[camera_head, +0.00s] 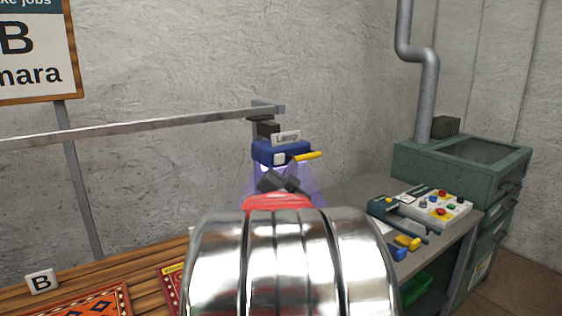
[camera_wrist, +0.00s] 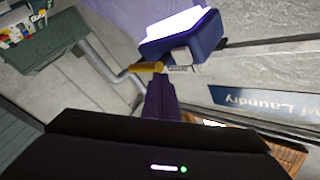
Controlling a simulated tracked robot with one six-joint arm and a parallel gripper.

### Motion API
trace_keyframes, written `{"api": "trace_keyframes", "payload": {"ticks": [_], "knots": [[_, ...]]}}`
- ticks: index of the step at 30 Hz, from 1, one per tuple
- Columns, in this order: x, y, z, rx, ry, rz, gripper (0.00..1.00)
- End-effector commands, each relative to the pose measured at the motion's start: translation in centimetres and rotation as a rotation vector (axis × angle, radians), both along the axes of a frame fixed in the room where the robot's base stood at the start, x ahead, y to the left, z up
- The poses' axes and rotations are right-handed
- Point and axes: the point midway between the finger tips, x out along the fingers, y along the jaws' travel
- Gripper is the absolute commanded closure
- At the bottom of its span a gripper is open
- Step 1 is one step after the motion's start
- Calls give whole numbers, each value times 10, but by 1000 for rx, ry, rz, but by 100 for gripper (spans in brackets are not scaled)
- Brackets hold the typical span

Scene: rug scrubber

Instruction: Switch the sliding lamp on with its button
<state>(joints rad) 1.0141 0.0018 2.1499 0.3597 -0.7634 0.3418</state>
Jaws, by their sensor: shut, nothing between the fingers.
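The sliding lamp (camera_head: 268,150) is a small blue box with a "Lamp" label, hanging from a rail against the wall. Its square white button (camera_head: 279,159) is on the front, and a yellow handle (camera_head: 309,156) sticks out to the right. A violet glow shows below it. In the wrist view the lamp (camera_wrist: 204,42) shows a bright white lit panel, with the button (camera_wrist: 181,55) at its edge. My gripper (camera_head: 281,183) is shut and empty, just below and in front of the lamp. Its fingertips (camera_wrist: 161,82) are close to the button; I cannot tell whether they touch.
The rail (camera_head: 150,128) runs left along the wall. A grey table (camera_head: 355,190) at right holds a control panel (camera_head: 436,205) with coloured buttons and some tools. A green cabinet (camera_head: 455,170) with a pipe stands behind. A patterned rug (camera_head: 75,303) lies on the wooden bench at lower left.

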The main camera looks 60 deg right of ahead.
Motion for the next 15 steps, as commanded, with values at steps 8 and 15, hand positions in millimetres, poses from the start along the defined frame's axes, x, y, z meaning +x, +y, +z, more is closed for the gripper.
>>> {"api": "trace_keyframes", "payload": {"ticks": [8, 15], "knots": [[-18, 9, 0, 0, 1, -1, 100], [-28, 15, -1, 1, 0, 1, 100]]}}
